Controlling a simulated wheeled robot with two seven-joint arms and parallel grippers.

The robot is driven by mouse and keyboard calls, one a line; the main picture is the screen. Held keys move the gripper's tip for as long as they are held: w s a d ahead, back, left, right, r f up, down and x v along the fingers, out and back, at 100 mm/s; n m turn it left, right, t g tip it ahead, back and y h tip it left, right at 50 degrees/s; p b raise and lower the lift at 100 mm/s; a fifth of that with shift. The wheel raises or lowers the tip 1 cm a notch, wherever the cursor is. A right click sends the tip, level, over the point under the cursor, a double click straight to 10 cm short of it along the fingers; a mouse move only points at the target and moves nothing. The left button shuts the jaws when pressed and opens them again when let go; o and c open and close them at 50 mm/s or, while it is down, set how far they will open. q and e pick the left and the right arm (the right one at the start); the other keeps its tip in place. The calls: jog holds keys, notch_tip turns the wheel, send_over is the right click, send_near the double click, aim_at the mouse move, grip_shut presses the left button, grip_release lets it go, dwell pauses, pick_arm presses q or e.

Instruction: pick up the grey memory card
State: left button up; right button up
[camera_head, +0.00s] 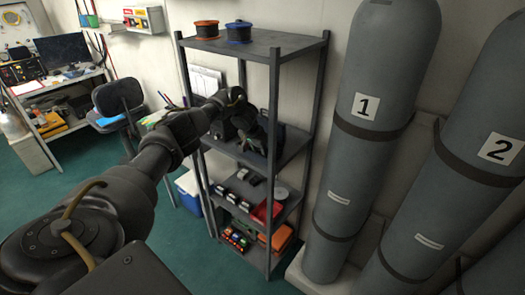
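My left gripper (256,138) is at the end of my black arm, which reaches from the lower left to the upper-middle level of the metal shelf rack (268,54). It is small and dark against dark items there, so I cannot tell if it is open or shut, or holding anything. I cannot make out a grey memory card anywhere. Several small dark and light items (243,173) lie on the shelf below the gripper, too small to identify. My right gripper is not in view.
Two large grey cylinders, marked 1 (368,150) and 2 (480,150), stand right of the rack. Two cable spools (207,29) sit on its top. A red tray (266,212) lies lower down. A desk and office chair (119,100) stand at left, with green floor between.

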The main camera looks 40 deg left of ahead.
pick_arm(q)
grip_shut()
jog(key=shift+r, duration=0.1)
jog(key=shift+r+b, duration=0.55)
jog(key=b+v, duration=0.1)
jog(key=v, duration=0.3)
jog(key=shift+a, duration=0.1)
jog(key=s+r+p, duration=0.3)
jog(key=s+r, duration=0.5)
jog(key=s, duration=0.4)
jog(key=shift+s, duration=0.25)
jog(key=shift+r, duration=0.15)
